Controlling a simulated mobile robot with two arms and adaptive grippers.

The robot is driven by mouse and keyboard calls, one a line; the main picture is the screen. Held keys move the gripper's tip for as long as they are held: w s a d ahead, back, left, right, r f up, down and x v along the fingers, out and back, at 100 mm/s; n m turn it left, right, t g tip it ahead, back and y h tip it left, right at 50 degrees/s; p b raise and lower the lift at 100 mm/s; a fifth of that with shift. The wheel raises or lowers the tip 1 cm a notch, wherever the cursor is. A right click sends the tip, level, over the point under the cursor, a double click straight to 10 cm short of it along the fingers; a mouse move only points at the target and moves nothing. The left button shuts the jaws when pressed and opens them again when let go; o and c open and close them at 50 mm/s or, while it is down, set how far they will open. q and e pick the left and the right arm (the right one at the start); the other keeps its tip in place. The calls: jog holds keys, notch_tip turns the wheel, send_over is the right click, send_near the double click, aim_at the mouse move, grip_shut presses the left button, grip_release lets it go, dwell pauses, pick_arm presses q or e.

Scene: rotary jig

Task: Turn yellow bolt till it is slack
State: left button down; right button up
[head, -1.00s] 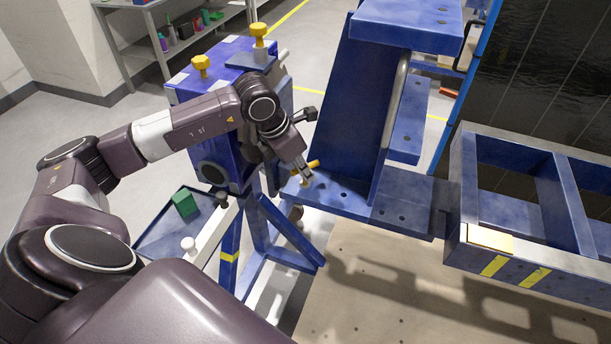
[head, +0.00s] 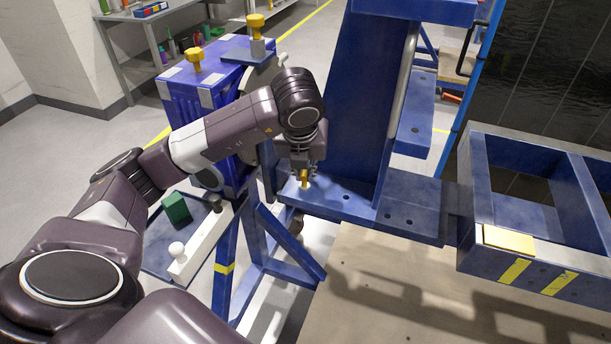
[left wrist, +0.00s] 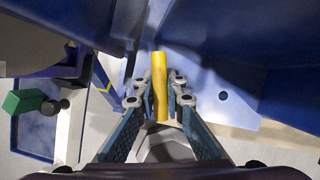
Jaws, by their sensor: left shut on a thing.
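The yellow bolt (head: 304,180) stands at the left end of the blue plate at the foot of the tall blue upright. My left gripper (head: 303,172) points down over it and is shut on its yellow bar. In the left wrist view the bar (left wrist: 160,88) lies lengthwise between the two fingers (left wrist: 159,98), which flank it on both sides. The bolt's lower part is hidden, so I cannot tell how far it sits in the plate. My right gripper is not in view.
The blue upright (head: 352,100) rises close behind and right of the gripper. A blue box (head: 205,100) with two yellow knobs (head: 194,58) stands to the left. A tray (head: 150,258) with a green block (head: 177,208) is below. A blue frame (head: 500,262) stands right.

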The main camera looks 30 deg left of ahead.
pick_arm(q)
jog(key=shift+w+a+r+n+y, duration=0.1)
jog(key=shift+a+r+n+y, duration=0.15)
jog(key=shift+n, duration=0.75)
jog(key=n+p, duration=0.1)
jog(key=n+g+y+p, duration=0.1)
jog(key=shift+r+n, duration=0.25)
jog(key=shift+n, duration=0.15)
jog(key=n+g+p, duration=0.1)
jog(key=n+p, duration=0.1)
jog(key=n+g+y+p, duration=0.1)
jog(key=n+p, duration=0.2)
jog(key=shift+d+p, duration=0.1)
jog(key=shift+p, duration=0.25)
jog(key=n+p, duration=0.1)
jog(key=n+g+p, duration=0.1)
jog(key=n, duration=0.1)
jog(key=shift+f+n, duration=0.25)
jog(key=shift+n, duration=0.05)
jog(key=shift+s+d+f+n+g+p, duration=0.1)
jog(key=shift+n+g+p, duration=0.2)
jog(key=shift+n+p, duration=0.15)
jog(key=shift+s+d+f+n+g+p, duration=0.1)
jog(key=shift+n+g+p, duration=0.2)
jog(key=shift+n, duration=0.25)
jog(key=shift+f, duration=0.1)
